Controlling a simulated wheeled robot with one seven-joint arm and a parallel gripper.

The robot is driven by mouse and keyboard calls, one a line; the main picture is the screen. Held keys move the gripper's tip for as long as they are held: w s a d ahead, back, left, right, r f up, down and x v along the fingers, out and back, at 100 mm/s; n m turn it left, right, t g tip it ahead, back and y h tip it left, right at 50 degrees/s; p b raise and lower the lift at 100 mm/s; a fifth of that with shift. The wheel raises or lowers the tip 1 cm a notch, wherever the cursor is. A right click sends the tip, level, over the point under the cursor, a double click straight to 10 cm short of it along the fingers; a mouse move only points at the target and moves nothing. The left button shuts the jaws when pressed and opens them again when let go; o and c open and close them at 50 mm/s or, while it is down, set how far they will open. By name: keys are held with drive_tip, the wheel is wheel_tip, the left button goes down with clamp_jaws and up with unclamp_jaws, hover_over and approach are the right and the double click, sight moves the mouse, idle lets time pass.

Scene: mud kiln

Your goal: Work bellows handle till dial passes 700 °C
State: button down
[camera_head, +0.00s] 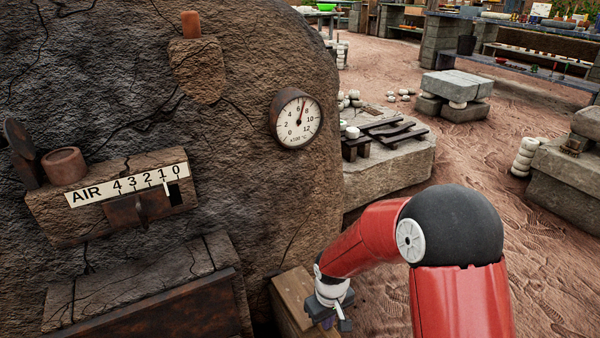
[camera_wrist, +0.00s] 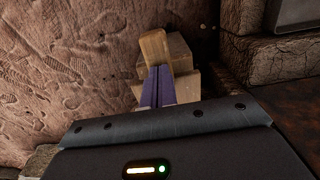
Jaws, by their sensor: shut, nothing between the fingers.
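The dial (camera_head: 297,119) is on the right side of the kiln wall, marked 0 to 12 in ×100 °C. A thin red line on its face points up between 6 and 8; whether this is the needle or a mark is too small to tell. The wooden bellows (camera_head: 291,301) stands low beside the kiln, partly hidden by my arm. In the wrist view its light wooden handle (camera_wrist: 153,47) stands up in front of the bellows body (camera_wrist: 181,50). My gripper (camera_head: 340,318) is shut and empty. Its purple fingertips (camera_wrist: 158,68) are at the handle; contact is unclear.
An AIR scale (camera_head: 128,184) with a slider is on the kiln front at left, beside a small clay cup (camera_head: 65,166). A stone slab (camera_head: 393,167) with dark tiles stands right of the kiln.

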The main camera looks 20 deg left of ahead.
wheel_tip(320, 180, up, 8)
drive_tip(key=p, duration=0.5)
drive_tip(key=shift+f, duration=0.1)
idle(0.9)
wheel_tip(320, 180, down, 8)
drive_tip(key=b, duration=0.6)
wheel_tip(320, 180, up, 8)
drive_tip(key=p, duration=0.6)
drive_tip(key=shift+r, duration=0.2)
idle(0.4)
